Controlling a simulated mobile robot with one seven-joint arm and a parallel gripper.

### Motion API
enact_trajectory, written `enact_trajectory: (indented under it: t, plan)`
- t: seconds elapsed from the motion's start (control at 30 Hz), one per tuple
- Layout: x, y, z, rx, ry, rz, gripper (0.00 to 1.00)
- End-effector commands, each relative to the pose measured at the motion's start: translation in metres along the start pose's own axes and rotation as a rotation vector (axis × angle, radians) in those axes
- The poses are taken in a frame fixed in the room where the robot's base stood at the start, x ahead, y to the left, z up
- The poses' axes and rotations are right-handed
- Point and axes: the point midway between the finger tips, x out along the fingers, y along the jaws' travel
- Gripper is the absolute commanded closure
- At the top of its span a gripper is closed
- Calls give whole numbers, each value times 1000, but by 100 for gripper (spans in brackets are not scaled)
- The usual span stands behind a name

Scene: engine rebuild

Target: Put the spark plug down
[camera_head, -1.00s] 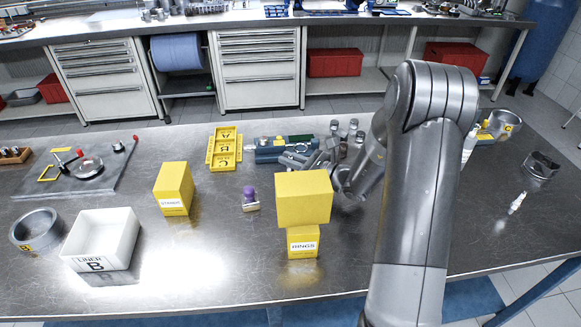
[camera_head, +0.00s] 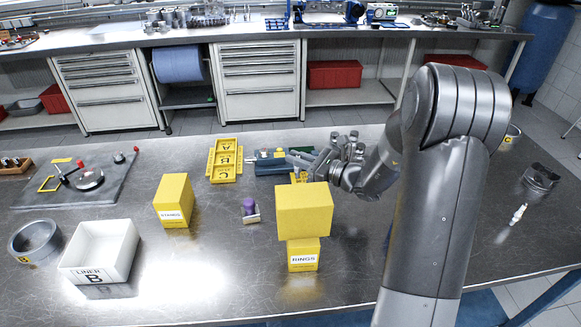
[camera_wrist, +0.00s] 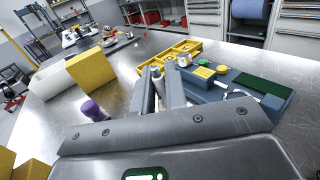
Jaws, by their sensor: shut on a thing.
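My gripper (camera_wrist: 163,78) is shut on a slim pale spark plug (camera_wrist: 157,82), seen between its fingers in the wrist view. The plug's lower end is hidden by the fingers, so I cannot tell whether it touches anything. In the head view my gripper (camera_head: 297,158) reaches left, in front of the blue-grey block (camera_head: 268,168), and the held plug is not clear there. Another thin white plug-like piece (camera_head: 518,214) lies on the table at the right.
A yellow lettered tray (camera_head: 225,175) lies left of my gripper. The yellow RINGS box (camera_head: 303,262), with a yellow block (camera_head: 304,211) above it, stands nearer. A purple-topped item (camera_head: 250,207), the yellow STANDS box (camera_head: 174,195) and white LINER B bin (camera_head: 75,272) stand left on the metal table.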

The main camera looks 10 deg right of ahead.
Motion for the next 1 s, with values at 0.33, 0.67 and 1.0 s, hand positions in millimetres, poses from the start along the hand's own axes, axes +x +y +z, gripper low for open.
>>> enact_trajectory:
  t: [0.33,0.67,1.0]
  plan:
    - [-72,-16,44,-3,-1,-3,100]
    - [-96,-20,58,-1,0,-1,100]
    - [-188,-36,77,-18,-3,-95,100]
